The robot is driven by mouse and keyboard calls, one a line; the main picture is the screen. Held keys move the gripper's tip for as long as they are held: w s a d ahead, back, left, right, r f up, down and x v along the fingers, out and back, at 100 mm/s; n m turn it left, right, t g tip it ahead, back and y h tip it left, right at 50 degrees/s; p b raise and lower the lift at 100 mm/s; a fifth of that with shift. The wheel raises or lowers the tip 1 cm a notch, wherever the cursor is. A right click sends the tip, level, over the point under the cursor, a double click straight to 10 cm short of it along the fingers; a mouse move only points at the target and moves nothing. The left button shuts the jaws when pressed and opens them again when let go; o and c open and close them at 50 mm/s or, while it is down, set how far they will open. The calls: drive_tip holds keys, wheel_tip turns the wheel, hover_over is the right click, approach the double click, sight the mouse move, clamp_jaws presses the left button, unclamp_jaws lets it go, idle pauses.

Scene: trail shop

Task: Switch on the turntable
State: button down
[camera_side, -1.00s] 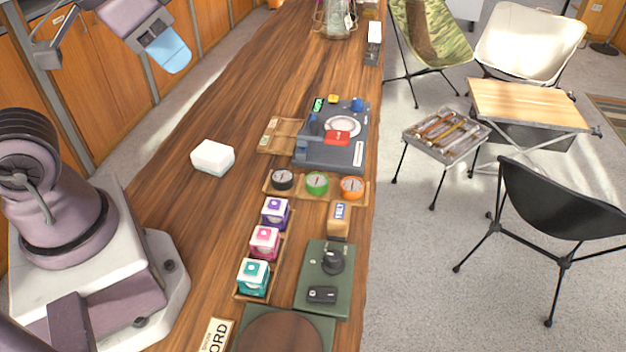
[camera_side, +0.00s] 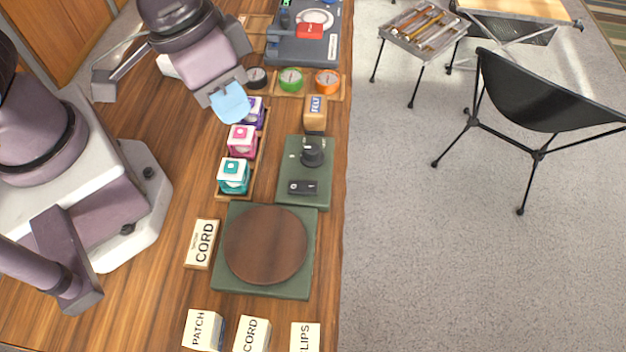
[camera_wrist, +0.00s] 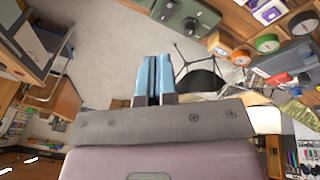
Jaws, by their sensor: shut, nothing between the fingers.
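The turntable (camera_side: 222,283) has a square green base with a round brown wooden platter (camera_side: 266,244) on top. Behind it in the side view stands a green control panel (camera_side: 292,180) with a black round knob (camera_side: 313,151) and a black rocker switch (camera_side: 302,187). The rocker's exact position is too small to tell. My gripper (camera_side: 231,103) has blue fingers and is in the air near the small cube boxes, left of the panel. In the wrist view its fingers (camera_wrist: 153,78) are together and empty; the green panel (camera_wrist: 185,15) shows at the top.
Purple, magenta (camera_side: 241,141) and teal (camera_side: 233,175) boxes stand in a wooden tray beside the panel. A CORD box (camera_side: 201,243) is left of the turntable; PATCH (camera_side: 202,329) and other boxes stand in front.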

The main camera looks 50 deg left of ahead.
sight(307, 185)
drive_tip(key=d+f+n+t, duration=0.1)
drive_tip(key=f, duration=0.2)
drive_tip(key=d+f+n+t, duration=0.1)
drive_tip(key=d+f+n, duration=0.1)
drive_tip(key=f, duration=0.1)
drive_tip(key=d+f+n+t, duration=0.1)
drive_tip(key=d+f+n, duration=0.1)
drive_tip(key=f, duration=0.1)
drive_tip(key=shift+w+d+f, duration=0.25)
drive_tip(key=shift+f, duration=0.15)
drive_tip(key=w+a+r+n+t+y, duration=0.1)
drive_tip(key=w+r+n+t, duration=0.2)
drive_tip(key=w+n+t, duration=0.2)
drive_tip(key=shift+w+a+n+t, duration=0.15)
drive_tip(key=shift+a+n+t, duration=0.15)
drive_tip(key=shift+a, duration=0.1)
drive_tip(key=shift+w+d+f, duration=0.15)
drive_tip(key=shift+f, duration=1.3)
drive_tip(key=shift+w+d+f, duration=0.2)
drive_tip(key=shift+f, duration=1.2)
drive_tip(key=shift+w+d+f, duration=0.15)
drive_tip(key=shift+f, duration=1.3)
drive_tip(key=shift+f, duration=0.1)
drive_tip(key=shift+f, duration=0.3)
